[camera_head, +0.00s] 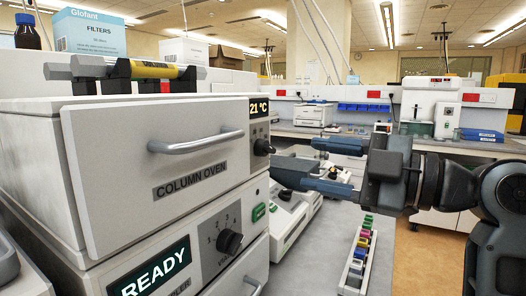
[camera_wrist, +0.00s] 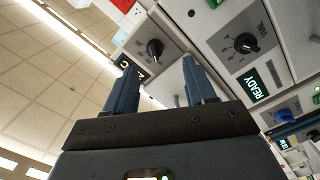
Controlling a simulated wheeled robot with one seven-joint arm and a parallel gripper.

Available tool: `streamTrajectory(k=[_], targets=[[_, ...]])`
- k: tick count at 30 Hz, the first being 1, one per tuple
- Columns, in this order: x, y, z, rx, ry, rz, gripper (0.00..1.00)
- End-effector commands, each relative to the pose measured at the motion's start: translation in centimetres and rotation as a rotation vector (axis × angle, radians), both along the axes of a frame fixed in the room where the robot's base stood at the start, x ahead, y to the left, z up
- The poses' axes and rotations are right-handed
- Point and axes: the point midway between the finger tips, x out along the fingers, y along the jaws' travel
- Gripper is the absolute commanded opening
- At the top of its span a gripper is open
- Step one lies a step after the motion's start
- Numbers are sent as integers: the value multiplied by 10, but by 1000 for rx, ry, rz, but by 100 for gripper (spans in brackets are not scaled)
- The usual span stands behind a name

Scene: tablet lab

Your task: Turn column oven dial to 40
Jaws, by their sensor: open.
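The column oven (camera_head: 120,170) is a white box with a drawer handle and a "COLUMN OVEN" label at the left in the head view. Its black dial (camera_head: 263,147) sits on the right of its front, below a display (camera_head: 259,108) reading 21 °C. In the wrist view the dial (camera_wrist: 154,50) lies just beyond the gap between my fingertips, with the display (camera_wrist: 128,67) partly hidden by the left finger. My gripper (camera_head: 278,172) is open and empty, its fingers pointing at the oven front. It appears apart from the dial in the wrist view (camera_wrist: 160,65).
Below the oven is a unit with a "VIAL" dial (camera_head: 229,242) and a READY display (camera_head: 150,272). A rack of coloured vials (camera_head: 357,255) stands on the bench at right. A yellow-labelled column (camera_head: 153,70) lies on top of the oven.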

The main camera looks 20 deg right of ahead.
Motion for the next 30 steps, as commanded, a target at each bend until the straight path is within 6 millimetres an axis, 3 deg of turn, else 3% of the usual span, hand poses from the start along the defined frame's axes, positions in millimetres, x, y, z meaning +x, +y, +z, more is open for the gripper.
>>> streamTrajectory(k=[6, 21, 30], targets=[[0, 3, 17, -71, -45, 37, 55], [53, 42, 18, -69, -45, 38, 55], [60, 46, 16, -70, -45, 35, 55]])
